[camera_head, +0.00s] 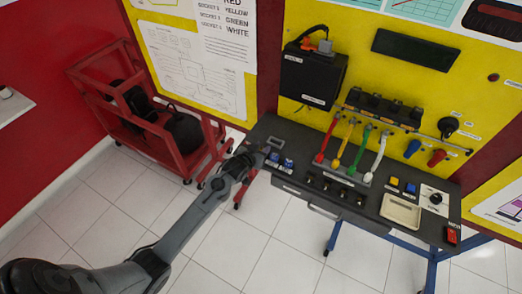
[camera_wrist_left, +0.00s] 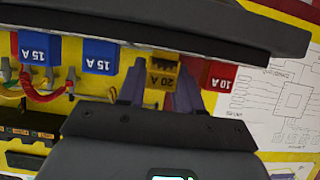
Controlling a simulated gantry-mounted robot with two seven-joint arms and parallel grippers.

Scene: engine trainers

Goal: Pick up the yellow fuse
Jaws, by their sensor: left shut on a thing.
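The yellow fuse (camera_wrist_left: 162,80), marked 20 A, shows upside down in the left wrist view. It sits between the two fingers of my left gripper (camera_wrist_left: 162,97), which is shut on it. In the head view my left gripper (camera_head: 246,157) is at the left end of the dark bench top and hides the yellow fuse there. In the wrist view the fuse's upper end is close to a dark bar, and I cannot tell whether it is still seated. My right gripper is not in view.
A red 10 A fuse (camera_wrist_left: 221,77) is close beside the yellow one. Two blue 15 A fuses (camera_wrist_left: 99,56) are on its other side; they also show in the head view (camera_head: 288,163).

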